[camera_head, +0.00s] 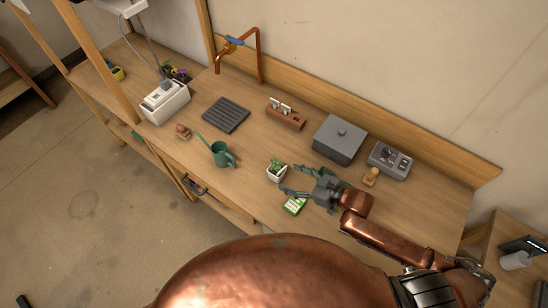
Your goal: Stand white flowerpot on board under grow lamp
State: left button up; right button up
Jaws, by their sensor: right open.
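The white flowerpot (276,174) stands upright on the wooden worktop, with a small green plant in it. A dark grey ribbed board (226,115) lies flat and bare further back and left. A white lamp-like fixture (122,4) shows at the top left edge, partly cut off. My left gripper is not in view.
A green watering can (222,157) stands left of the pot. A green-white packet (294,205) lies in front of it. A grey lidded box (340,140), a copper-brown holder (286,117) and a white box (165,102) stand around. A copper tap (240,52) rises behind.

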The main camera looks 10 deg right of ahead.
aim_at(283, 174)
jog(key=shift+x, duration=1)
jog(key=shift+w+a, duration=0.25)
jog(key=shift+w, duration=0.05)
jog(key=shift+w+a+f, duration=0.15)
jog(key=shift+w+a, duration=0.05)
jog(key=shift+w, duration=0.05)
jog(key=x, duration=0.4)
jog(key=shift+w+f, duration=0.1)
jog(key=c, duration=1.1)
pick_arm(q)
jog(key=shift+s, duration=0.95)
pick_arm(e)
jog(key=c, duration=0.4)
jog(key=shift+o, duration=0.2)
